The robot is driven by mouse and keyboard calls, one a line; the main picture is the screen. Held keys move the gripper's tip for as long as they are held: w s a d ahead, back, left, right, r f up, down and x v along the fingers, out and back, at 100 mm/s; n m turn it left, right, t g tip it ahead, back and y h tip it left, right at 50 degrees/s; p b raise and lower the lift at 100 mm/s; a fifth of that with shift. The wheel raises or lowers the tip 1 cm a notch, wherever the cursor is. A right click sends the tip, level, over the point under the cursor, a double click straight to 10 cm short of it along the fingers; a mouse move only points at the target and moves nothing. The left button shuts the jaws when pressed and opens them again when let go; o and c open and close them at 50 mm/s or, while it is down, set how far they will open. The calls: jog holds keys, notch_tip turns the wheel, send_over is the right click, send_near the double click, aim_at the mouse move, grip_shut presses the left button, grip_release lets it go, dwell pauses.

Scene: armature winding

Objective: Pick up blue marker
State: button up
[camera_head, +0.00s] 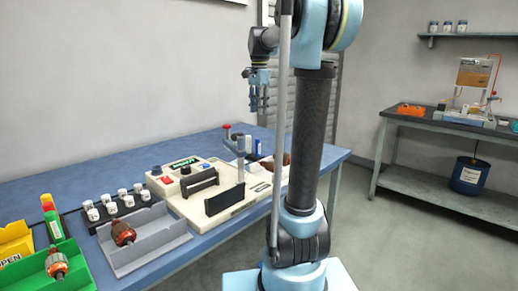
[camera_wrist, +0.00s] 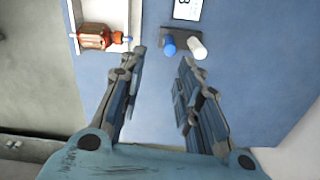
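A round blue top, likely the blue marker (camera_wrist: 168,45), stands in a small dark holder (camera_wrist: 181,34) on the blue table in the wrist view. It lies just past my fingertips, roughly between them in the picture. A white cylinder (camera_wrist: 198,47) stands beside it in the same holder. My gripper (camera_wrist: 162,58) is open and empty, with its fingers spread. In the head view my gripper (camera_head: 258,108) hangs fingers down above the far end of the table.
A white tray (camera_wrist: 82,13) with a copper-wound armature (camera_wrist: 95,38) is near the holder. In the head view, a winding machine (camera_head: 220,195), a grey bin (camera_head: 150,247) and a green bin (camera_head: 78,278) stand on the table (camera_head: 100,172). A second bench (camera_head: 430,121) is apart at right.

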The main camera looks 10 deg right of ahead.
jog(key=w, duration=0.3)
send_near(258, 139)
jog(key=shift+m, duration=0.3)
jog(key=f, duration=0.5)
jog(key=shift+w+d+f, duration=0.1)
jog(key=shift+w+d, duration=0.05)
jog(key=shift+w, duration=0.2)
jog(key=shift+f, duration=3.2)
grip_shut()
